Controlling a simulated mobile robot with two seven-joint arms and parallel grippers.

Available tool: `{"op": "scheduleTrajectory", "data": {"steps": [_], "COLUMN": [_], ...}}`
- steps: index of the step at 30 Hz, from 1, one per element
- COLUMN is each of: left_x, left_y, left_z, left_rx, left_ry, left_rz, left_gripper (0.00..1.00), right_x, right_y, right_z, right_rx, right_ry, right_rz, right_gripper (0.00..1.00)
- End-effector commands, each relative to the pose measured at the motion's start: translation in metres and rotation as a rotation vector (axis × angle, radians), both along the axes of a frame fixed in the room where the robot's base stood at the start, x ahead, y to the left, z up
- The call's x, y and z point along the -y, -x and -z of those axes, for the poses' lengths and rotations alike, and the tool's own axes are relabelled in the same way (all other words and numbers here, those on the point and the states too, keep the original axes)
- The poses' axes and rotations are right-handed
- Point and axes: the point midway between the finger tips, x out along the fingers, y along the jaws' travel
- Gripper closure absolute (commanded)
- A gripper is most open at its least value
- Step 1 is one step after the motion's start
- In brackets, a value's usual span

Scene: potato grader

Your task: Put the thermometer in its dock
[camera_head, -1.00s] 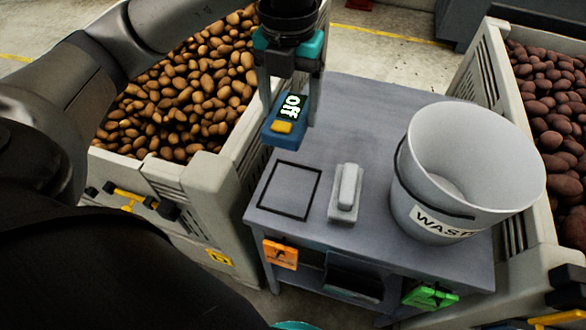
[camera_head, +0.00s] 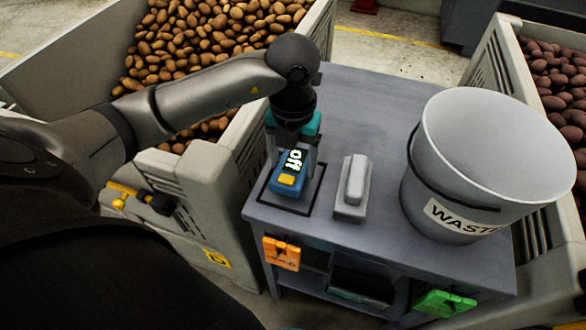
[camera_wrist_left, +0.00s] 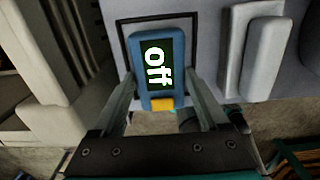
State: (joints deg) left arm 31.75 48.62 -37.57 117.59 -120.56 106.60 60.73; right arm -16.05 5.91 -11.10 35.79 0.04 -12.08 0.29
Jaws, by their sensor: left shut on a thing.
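The thermometer, a blue handheld device (camera_head: 277,185) with a dark screen reading "off" and a yellow button, is between the fingers of my left gripper (camera_head: 291,170). The gripper is shut on it. It is over the black outlined square (camera_head: 314,196) on the grey table; I cannot tell whether it touches the top. A light grey block with a raised pale bar (camera_head: 354,185), possibly the dock, stands just right of the outline. My right gripper is not in view.
A white waste bucket (camera_head: 470,150) stands on the right of the table (camera_head: 370,95). Crates of potatoes flank the table, left (camera_head: 205,195) and right (camera_head: 490,60). Orange (camera_head: 282,253) and green (camera_head: 445,303) tags hang at its front. The table's back is clear.

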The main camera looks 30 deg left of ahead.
Motion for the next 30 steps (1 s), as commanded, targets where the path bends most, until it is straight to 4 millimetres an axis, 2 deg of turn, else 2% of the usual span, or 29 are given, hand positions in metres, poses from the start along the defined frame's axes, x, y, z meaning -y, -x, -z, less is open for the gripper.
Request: {"op": "scheduleTrajectory", "data": {"steps": [1,4,16,17,23,30], "left_x": [0.001,0.001,0.0,0.0,0.0,0.0], "left_y": [0.001,0.001,0.0,0.0,0.0,0.0], "left_z": [0.011,0.025,0.03,0.03,0.029,0.028], "left_rx": [-0.004,-0.003,0.0,-0.001,-0.001,-0.001], "left_ry": [0.002,0.002,0.001,0.0,0.0,0.0], "left_rz": [-0.001,-0.001,0.0,0.0,0.0,0.0], "left_gripper": [0.86,0.86,0.86,0.21,0.0,0.0], "right_x": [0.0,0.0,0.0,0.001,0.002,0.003], "right_y": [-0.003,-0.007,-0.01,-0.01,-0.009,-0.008], "right_z": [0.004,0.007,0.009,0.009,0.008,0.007], "right_rx": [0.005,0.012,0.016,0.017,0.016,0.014], "right_ry": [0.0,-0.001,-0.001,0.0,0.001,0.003], "right_rz": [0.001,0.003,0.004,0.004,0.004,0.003], "right_gripper": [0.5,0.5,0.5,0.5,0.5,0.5]}}
